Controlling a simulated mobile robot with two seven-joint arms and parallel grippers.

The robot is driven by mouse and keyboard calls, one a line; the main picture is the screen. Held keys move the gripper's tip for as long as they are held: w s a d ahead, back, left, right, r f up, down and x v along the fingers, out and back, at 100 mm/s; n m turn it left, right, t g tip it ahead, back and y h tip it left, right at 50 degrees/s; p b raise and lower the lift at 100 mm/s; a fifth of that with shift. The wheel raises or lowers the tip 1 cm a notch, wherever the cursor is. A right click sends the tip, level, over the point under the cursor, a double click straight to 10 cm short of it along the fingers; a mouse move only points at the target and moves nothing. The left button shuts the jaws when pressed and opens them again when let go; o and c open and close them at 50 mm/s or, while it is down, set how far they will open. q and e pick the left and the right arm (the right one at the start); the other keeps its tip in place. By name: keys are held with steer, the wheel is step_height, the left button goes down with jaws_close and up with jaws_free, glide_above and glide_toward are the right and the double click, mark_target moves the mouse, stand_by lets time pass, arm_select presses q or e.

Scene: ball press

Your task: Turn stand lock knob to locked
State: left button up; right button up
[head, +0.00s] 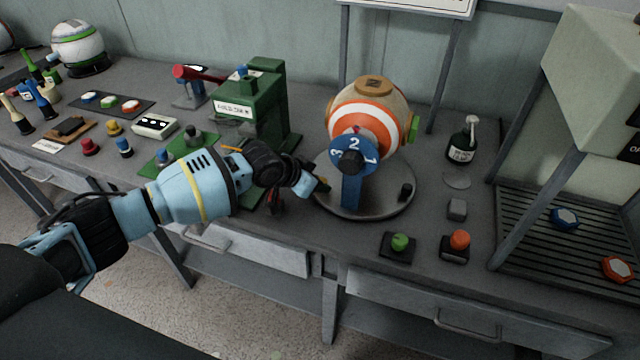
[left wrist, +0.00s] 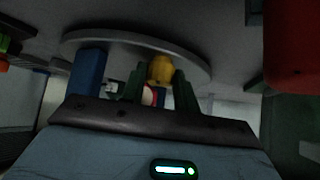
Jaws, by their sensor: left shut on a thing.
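The round grey stand (head: 372,205) carries a striped orange-and-white ball (head: 365,108) and a blue post with a blue dial numbered 1, 2, 3 (head: 352,155). My left gripper (head: 316,187) reaches the stand's left edge and is shut on a small yellow knob, mostly hidden behind the fingers in the head view. In the left wrist view the yellow knob (left wrist: 160,68) sits between the two dark green fingers of my gripper (left wrist: 156,88), under the stand's rim (left wrist: 100,40). The knob's lock setting cannot be read. My right gripper is not in view.
A green press (head: 265,105) stands left of the ball. Green (head: 400,242) and orange (head: 460,240) buttons lie in front. A dark bottle (head: 462,145) stands at right. Beyond it is a slatted rack (head: 540,250).

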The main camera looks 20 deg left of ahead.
arm_select(q)
steer(key=m+g+h+b, duration=0.1)
steer(key=m+b, duration=0.1)
steer(key=b, duration=0.1)
steer(key=m+g+h+b, duration=0.1)
steer(key=m+b, duration=0.1)
steer(key=b, duration=0.1)
steer(key=shift+w+a+f+m+g+h, duration=0.2)
steer(key=shift+f+m+g+h, duration=0.1)
steer(key=shift+f+m+g, duration=0.1)
steer(key=shift+r+m+g+b, duration=0.15)
steer(key=shift+m+g+b, duration=0.25)
steer(key=shift+m+b, duration=0.4)
steer(key=shift+w+r+m+g+h+b, duration=0.15)
steer(key=shift+m+g+h+b, duration=0.35)
steer(key=shift+m+g+b, duration=0.3)
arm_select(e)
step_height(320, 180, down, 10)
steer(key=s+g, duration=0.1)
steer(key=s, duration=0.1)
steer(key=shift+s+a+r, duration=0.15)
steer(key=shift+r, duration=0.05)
arm_select(q)
steer(key=shift+r, duration=0.1)
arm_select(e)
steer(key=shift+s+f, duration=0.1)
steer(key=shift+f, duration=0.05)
